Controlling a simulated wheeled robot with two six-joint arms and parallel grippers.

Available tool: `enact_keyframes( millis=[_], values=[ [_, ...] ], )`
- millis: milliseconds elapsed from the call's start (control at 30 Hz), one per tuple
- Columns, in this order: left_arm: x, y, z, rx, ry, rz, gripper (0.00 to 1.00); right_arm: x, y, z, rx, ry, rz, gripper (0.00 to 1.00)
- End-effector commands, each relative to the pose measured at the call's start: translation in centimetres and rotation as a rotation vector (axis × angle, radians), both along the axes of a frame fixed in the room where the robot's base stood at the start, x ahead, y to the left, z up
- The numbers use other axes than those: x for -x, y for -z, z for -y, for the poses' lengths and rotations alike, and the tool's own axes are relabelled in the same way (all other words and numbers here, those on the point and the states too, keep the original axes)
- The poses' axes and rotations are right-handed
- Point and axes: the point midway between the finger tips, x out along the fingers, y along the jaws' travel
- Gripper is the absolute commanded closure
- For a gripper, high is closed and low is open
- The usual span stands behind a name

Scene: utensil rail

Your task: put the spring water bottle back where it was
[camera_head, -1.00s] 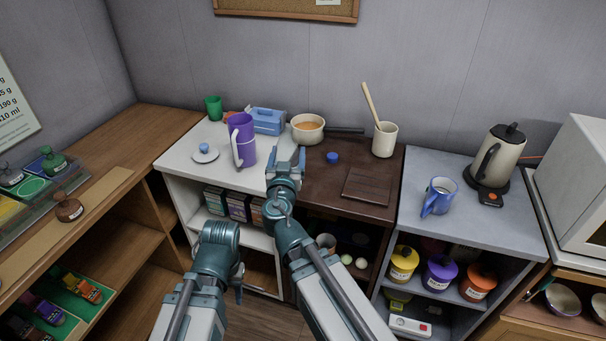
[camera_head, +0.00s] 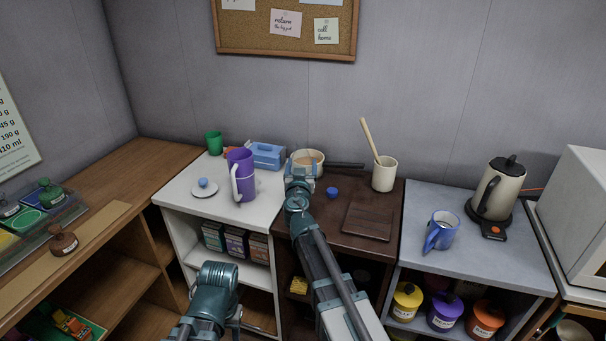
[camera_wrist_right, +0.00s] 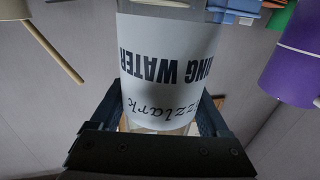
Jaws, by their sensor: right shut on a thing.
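The spring water bottle (camera_wrist_right: 165,75) fills the middle of the right wrist view. It is clear, with a white label whose lettering appears upside down. My right gripper (camera_wrist_right: 165,118) is shut on it, one finger on each side. In the head view my right gripper (camera_head: 301,172) is in front of the cream pot (camera_head: 312,157), between the purple pitcher and a small blue item. The bottle is hard to make out there, and I cannot tell whether it touches a surface. My left arm is folded at the bottom; its fingertips do not show.
The purple pitcher (camera_head: 241,176), blue caddy (camera_head: 266,154) and lidded saucer (camera_head: 204,189) stand on the white counter. The blue item (camera_head: 332,193), utensil crock (camera_head: 384,174) and dark board (camera_head: 368,221) are on the brown counter. A blue mug (camera_head: 440,232) and kettle (camera_head: 497,190) stand right.

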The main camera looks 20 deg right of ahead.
Motion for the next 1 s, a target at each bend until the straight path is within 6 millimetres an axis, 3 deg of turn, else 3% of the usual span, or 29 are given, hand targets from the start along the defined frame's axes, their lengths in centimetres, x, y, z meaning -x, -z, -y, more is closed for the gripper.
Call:
enact_keyframes(
  millis=[200, 433, 900, 933, 1000],
  values=[
    [0.0, 0.2, 0.0, 0.0, 0.0, 0.0, 0.5, -1.6, 0.2, 0.8, 0.0, 0.001, 0.0, 1.0],
    [0.0, 3.7, 0.0, 0.0, 0.0, 0.0, 0.5, -1.1, 3.7, 0.6, 0.0, 0.0, 0.0, 1.0],
    [0.0, 4.1, 0.0, 0.0, 0.0, 0.0, 0.5, -1.1, 4.1, 0.6, 0.0, 0.0, 0.0, 1.0],
    [0.0, 3.9, 0.0, 0.0, 0.0, 0.0, 0.5, -1.1, 4.0, 0.6, 0.0, 0.0, 0.0, 0.15],
    [0.0, 3.9, 0.0, 0.0, 0.0, 0.0, 0.5, -1.1, 3.9, 0.6, 0.0, 0.0, 0.0, 0.03]
  ],
)
